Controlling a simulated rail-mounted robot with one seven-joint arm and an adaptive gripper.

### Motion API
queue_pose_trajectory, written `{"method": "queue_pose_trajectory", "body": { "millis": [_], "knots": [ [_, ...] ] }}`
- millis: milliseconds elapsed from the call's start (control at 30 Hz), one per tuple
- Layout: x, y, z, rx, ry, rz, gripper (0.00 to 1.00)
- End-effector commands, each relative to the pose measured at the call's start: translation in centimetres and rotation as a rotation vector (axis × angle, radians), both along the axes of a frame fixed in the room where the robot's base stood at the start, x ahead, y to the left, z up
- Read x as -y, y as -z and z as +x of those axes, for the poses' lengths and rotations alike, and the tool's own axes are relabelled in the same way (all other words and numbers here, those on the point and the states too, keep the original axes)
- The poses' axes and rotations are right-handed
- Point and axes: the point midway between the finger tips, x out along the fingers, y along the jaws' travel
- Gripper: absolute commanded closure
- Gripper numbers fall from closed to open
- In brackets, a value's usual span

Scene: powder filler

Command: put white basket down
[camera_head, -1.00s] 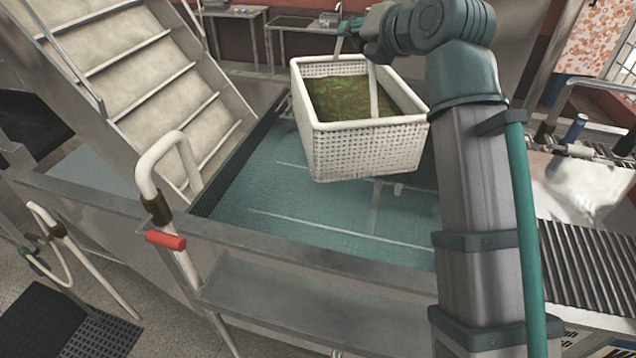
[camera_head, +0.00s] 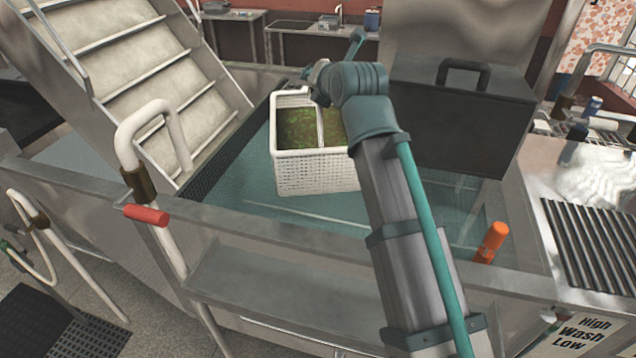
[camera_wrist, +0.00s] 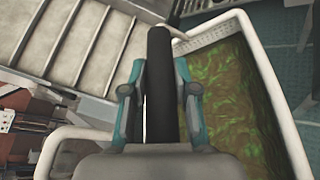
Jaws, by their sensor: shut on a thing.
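The white basket (camera_head: 316,173) is a woven box with a white handle and green-brown contents. In the head view it is over the teal-floored tank (camera_head: 235,187), right of the stairs. It looks roughly level; I cannot tell whether it touches the tank floor. My gripper (camera_head: 318,82) is at the basket's far upper side, with its fingertips mostly hidden by my arm. In the wrist view my gripper (camera_wrist: 160,90) has its fingers around a dark bar, and the basket's white rim (camera_wrist: 270,75) and green contents lie to the right. My gripper is shut on the basket.
Metal stairs (camera_head: 150,75) stand at the left. A dark box with a handle (camera_head: 460,115) stands right of my arm. The tank's front wall (camera_head: 300,240) and an orange cylinder (camera_head: 491,242) are nearer. A ridged metal surface (camera_head: 598,245) is at the right.

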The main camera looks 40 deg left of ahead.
Motion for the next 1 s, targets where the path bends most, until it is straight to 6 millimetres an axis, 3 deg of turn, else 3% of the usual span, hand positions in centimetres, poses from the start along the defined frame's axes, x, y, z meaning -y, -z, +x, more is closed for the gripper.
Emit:
{"method": "queue_pose_trajectory", "body": {
  "millis": [267, 1000],
  "knots": [
    [0.0, 2.2, 0.0, 0.002, 0.002, 0.003, 1.00],
    [0.0, 16.1, 0.0, 0.000, 0.001, 0.002, 1.00]
  ]
}}
